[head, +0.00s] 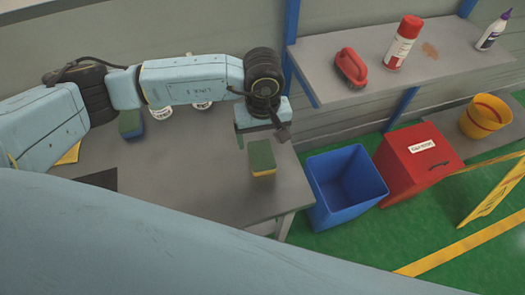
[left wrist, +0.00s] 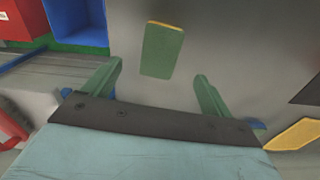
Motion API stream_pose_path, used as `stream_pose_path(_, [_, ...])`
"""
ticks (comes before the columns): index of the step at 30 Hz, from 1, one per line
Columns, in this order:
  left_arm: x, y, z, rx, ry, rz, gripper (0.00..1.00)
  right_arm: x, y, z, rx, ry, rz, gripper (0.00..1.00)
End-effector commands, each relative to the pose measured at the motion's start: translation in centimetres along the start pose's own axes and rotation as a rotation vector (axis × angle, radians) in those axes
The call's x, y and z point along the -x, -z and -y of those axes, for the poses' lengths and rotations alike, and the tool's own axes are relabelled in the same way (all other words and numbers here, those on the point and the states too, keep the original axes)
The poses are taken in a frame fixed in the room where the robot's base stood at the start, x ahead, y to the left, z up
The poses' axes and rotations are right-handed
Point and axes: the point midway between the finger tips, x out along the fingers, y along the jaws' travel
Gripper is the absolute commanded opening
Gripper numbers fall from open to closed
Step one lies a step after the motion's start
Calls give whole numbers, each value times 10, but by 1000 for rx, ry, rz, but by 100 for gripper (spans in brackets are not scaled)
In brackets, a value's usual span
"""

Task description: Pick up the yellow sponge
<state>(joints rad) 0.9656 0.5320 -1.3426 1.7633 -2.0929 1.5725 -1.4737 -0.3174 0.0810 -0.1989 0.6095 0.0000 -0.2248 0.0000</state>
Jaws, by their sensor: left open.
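The yellow sponge (head: 263,164) has a green top face and yellow sides. It lies on the grey table (head: 190,185) near its right end. In the left wrist view the sponge (left wrist: 162,50) shows mostly its green face, with a thin yellow edge. The fingers hold nothing. My right gripper is not in view.

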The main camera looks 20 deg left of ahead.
Motion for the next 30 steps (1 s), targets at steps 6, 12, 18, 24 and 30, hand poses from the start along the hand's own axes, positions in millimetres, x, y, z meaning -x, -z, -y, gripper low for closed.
stream_pose_path(6, [-26, 0, 0, 0, 0, 0, 85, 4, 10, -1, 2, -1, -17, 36])
stream_pose_path(12, [-43, 2, 2, 2, 2, 2, 85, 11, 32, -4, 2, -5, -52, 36])
stream_pose_path(18, [-72, 4, 3, 0, 0, 1, 85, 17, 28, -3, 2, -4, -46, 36])
stream_pose_path(24, [-81, 5, 3, -1, -1, 0, 85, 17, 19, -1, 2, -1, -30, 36])
stream_pose_path(30, [-81, 5, 3, -1, -1, 0, 75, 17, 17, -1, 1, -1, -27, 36])
